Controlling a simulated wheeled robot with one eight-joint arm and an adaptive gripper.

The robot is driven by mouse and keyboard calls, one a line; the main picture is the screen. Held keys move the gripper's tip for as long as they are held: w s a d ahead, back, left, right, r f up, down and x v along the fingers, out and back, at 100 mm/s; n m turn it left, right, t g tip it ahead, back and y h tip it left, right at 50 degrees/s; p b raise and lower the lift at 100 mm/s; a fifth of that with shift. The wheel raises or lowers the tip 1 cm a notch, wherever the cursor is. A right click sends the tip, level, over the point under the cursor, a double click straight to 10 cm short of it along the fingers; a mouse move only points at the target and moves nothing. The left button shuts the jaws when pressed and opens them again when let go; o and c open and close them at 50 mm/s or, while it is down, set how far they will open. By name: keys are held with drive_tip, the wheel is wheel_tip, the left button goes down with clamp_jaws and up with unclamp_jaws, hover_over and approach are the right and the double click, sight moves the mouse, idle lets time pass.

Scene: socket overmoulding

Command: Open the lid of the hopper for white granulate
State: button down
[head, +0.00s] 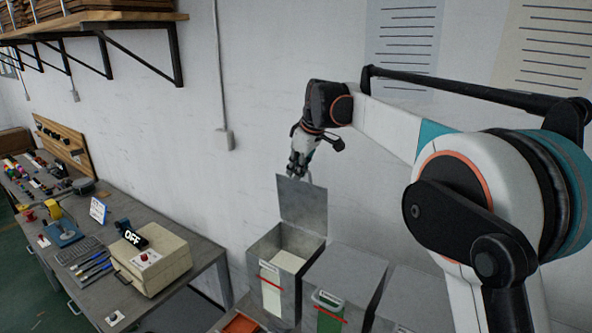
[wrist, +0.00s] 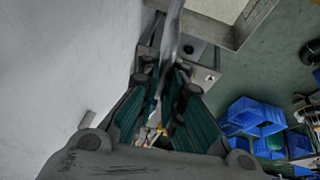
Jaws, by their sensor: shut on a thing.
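The hopper for white granulate (head: 288,302) is the leftmost of the grey metal hoppers in the head view, with a pale front label and a red line. Its lid (head: 304,207) stands about upright at the rear edge, and white granulate (head: 299,241) shows in the opening. My gripper (head: 301,178) is at the top edge of the raised lid, shut on what appears to be its handle. The wrist view shows my fingers (wrist: 168,98) around a thin grey part (wrist: 172,42). The exact contact is partly hidden.
A second hopper (head: 345,275) with a green label stands to the right, its lid shut. A workbench (head: 205,262) with a beige box machine (head: 152,262) is at the left. The wall (head: 262,120) is close behind. Blue bins (wrist: 255,115) show in the wrist view.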

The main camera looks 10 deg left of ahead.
drive_tip(key=c, duration=1.7)
unclamp_jaws()
drive_tip(key=shift+w+f, duration=0.1)
drive_tip(key=v, duration=1.2)
